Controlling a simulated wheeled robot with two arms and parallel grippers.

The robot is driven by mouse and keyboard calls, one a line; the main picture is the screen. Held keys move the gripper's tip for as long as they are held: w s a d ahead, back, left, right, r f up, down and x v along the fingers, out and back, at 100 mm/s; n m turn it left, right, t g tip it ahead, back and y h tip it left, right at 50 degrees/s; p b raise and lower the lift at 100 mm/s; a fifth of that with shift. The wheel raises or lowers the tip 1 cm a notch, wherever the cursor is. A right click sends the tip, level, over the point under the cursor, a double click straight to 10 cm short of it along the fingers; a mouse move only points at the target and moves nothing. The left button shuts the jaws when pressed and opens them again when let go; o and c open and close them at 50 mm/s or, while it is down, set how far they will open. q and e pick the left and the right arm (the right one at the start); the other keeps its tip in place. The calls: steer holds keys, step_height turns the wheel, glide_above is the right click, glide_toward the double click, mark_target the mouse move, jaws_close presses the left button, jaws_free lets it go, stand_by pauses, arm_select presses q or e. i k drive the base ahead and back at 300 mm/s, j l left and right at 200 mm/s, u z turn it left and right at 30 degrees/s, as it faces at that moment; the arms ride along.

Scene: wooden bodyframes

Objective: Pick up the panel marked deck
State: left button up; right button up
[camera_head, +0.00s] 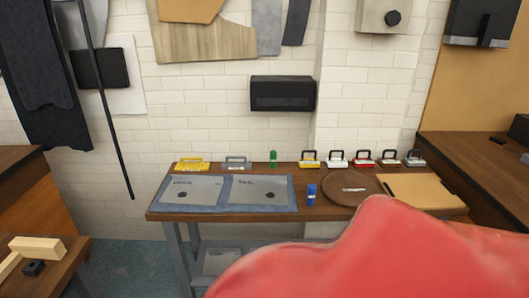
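Two flat grey panels lie side by side on a blue mat (228,208) on the left half of a wooden workbench (330,208). The left panel (205,189) and the right panel (245,192) each carry dark handwriting near the top and a dark round spot. The writing on the left panel is too small to read surely; the right one looks like "TAIL". I cannot make out the word "deck" on any panel. Neither of my grippers is in view.
A large smooth red shape (370,255) fills the lower right foreground and hides the bench's front there. The bench also holds a blue cylinder (311,194), a round brown board (343,196), a tan board (420,192) and several handled blocks along the back.

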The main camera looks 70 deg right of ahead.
mark_target(205, 190)
steer(key=z, duration=1.85)
